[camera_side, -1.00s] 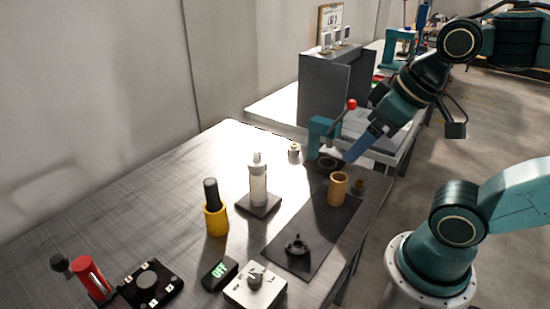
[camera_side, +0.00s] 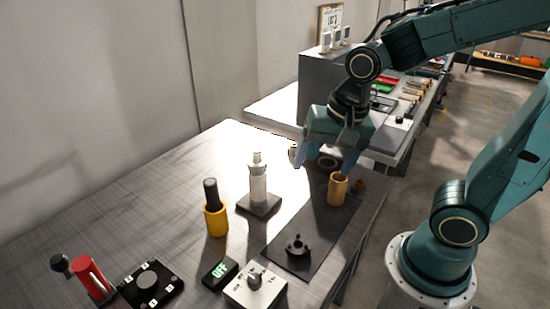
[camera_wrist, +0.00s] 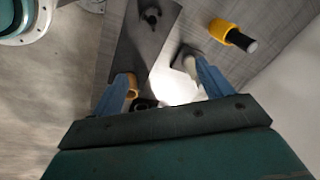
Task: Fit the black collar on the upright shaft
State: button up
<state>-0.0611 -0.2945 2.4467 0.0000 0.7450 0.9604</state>
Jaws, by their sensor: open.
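The black collar (camera_side: 297,245) lies on a dark mat (camera_side: 290,262), and shows at the top of the wrist view (camera_wrist: 150,15). The pale stepped shaft (camera_side: 258,187) stands upright on a dark square base, with nothing around it. It also shows in the wrist view (camera_wrist: 189,65), beside the right finger. My gripper (camera_side: 335,162) is open and empty, with its blue fingers pointing down over the far end of the table. In the wrist view its fingers (camera_wrist: 157,90) are spread wide. It is well apart from the collar.
A tan cylinder (camera_side: 338,190) stands on the mat near my gripper. A yellow cup (camera_side: 216,222) holding a black-handled item stands left of the shaft. A dial box (camera_side: 255,288), a small display (camera_side: 219,271) and a red-handled item (camera_side: 92,277) sit in front.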

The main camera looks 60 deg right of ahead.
jog(key=w+a+f+m+g, duration=0.2)
jog(key=w+f+m, duration=0.1)
jog(key=f+m, duration=0.7)
jog(key=shift+w+f+g, duration=0.15)
jog(key=shift+w+g, duration=0.1)
jog(key=shift+g, duration=0.15)
send_over(298, 241)
jog(key=a, duration=0.1)
jog(key=shift+s+f, duration=0.15)
jog(key=shift+f, duration=2)
jog(key=shift+s+f, duration=0.1)
jog(key=shift+f, duration=2.05)
jog(key=shift+s+f, duration=0.1)
jog(key=shift+f, duration=2.5)
jog(key=shift+c, duration=0.2)
jog(key=c, duration=1.3)
jog(key=shift+o, duration=0.2)
